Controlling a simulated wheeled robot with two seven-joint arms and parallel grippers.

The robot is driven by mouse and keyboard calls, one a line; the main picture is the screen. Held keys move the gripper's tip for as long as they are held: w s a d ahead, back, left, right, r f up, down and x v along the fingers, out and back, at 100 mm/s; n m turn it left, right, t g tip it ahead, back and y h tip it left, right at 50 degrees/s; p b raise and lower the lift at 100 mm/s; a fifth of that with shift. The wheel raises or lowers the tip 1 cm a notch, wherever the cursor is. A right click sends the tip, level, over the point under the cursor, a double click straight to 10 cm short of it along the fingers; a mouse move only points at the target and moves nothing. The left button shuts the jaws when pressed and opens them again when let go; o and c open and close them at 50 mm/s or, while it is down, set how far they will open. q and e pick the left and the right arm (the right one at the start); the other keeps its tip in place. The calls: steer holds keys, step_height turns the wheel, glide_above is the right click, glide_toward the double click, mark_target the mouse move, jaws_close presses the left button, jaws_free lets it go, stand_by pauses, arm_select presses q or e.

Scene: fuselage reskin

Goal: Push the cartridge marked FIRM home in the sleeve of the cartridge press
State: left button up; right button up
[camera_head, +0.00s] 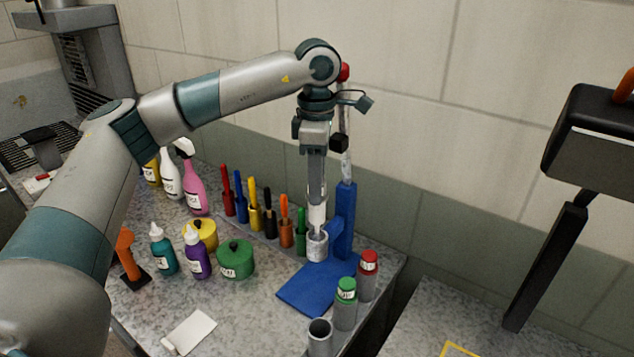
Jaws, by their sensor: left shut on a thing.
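The blue cartridge press (346,220) stands at the back right of the bench, with its flat blue base in front. Its grey sleeve (317,246) is upright at the foot of the blue column. My left gripper (317,194) points straight down above the sleeve, shut on a white cartridge (316,213). The cartridge is upright, its lower end at the sleeve's mouth; how deep it sits I cannot tell. No FIRM mark is readable on it. My right gripper is not in view.
A green-capped cartridge (346,302) and a red-capped cartridge (368,272) stand in grey holders near an empty holder (320,336). Several coloured-handled tools stand in a row left of the press. A green pot (236,262) and bottles stand further left.

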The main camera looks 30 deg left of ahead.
arm_select(q)
steer(key=shift+b, duration=0.4)
stand_by(1.0)
steer(key=shift+f+b, duration=1.1)
steer(key=shift+f, duration=0.25)
stand_by(0.4)
steer(key=shift+s+r, duration=0.1)
steer(key=shift+r, duration=0.05)
steer(key=shift+r+p, duration=0.3)
steer(key=shift+r, duration=0.55)
stand_by(1.6)
steer(key=shift+f+b, duration=0.9)
steer(key=shift+f, duration=0.1)
stand_by(0.4)
steer(key=shift+r, duration=0.2)
